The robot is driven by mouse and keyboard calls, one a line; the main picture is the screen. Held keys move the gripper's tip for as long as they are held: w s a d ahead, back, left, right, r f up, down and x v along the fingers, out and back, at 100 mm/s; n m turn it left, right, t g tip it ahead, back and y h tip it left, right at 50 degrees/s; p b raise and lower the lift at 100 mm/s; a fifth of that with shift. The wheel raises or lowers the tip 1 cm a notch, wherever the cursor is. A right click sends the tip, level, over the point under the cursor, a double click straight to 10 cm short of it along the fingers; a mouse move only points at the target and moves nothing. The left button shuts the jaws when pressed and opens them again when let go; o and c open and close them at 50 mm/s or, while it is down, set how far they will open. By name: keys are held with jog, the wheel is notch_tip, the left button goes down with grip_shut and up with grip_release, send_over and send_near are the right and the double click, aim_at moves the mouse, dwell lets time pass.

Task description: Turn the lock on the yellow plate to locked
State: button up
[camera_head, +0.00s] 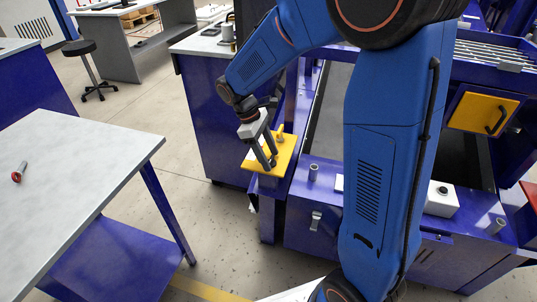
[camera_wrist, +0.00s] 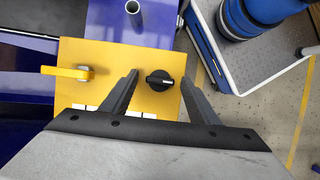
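The yellow plate (camera_head: 287,150) sits on a blue post beside the machine; it also fills the middle of the wrist view (camera_wrist: 100,55). A black rotary knob (camera_wrist: 160,80), which looks like the lock, is on its right part, its grip bar lying roughly sideways. A yellow lever handle (camera_wrist: 68,72) is on the plate's left part. My gripper (camera_wrist: 159,78) is open, pointing down at the plate, one finger on each side of the knob with gaps. In the head view my gripper (camera_head: 267,160) hides the knob. White marks on the plate are partly hidden by the gripper.
A grey-topped table (camera_head: 90,150) with a red-ended tool (camera_head: 18,174) stands at left. The blue machine (camera_head: 300,215) with short posts lies right of the plate. A yellow panel with a handle (camera_head: 484,112) is at far right. Floor between table and machine is clear.

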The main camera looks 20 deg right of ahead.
jog(key=shift+r, duration=0.1)
jog(key=v, duration=1.7)
jog(key=shift+r, duration=0.15)
jog(key=s+d+r+m+t+y, duration=0.1)
jog(key=s+d+m+t, duration=0.15)
jog(key=s+d, duration=0.35)
jog(key=s+d+r+m+t+y, duration=0.1)
jog(key=s+d+m+y, duration=0.15)
jog(key=s, duration=0.55)
jog(key=s+d+f+m+t, duration=0.2)
jog(key=s+f+m, duration=0.1)
jog(key=s, duration=0.3)
jog(key=s+d+f+m+t, duration=0.2)
jog(key=s+f, duration=0.1)
jog(key=s, duration=0.4)
jog(key=shift+d+m, duration=0.25)
jog(key=shift+m, duration=0.15)
jog(key=shift+s, duration=0.1)
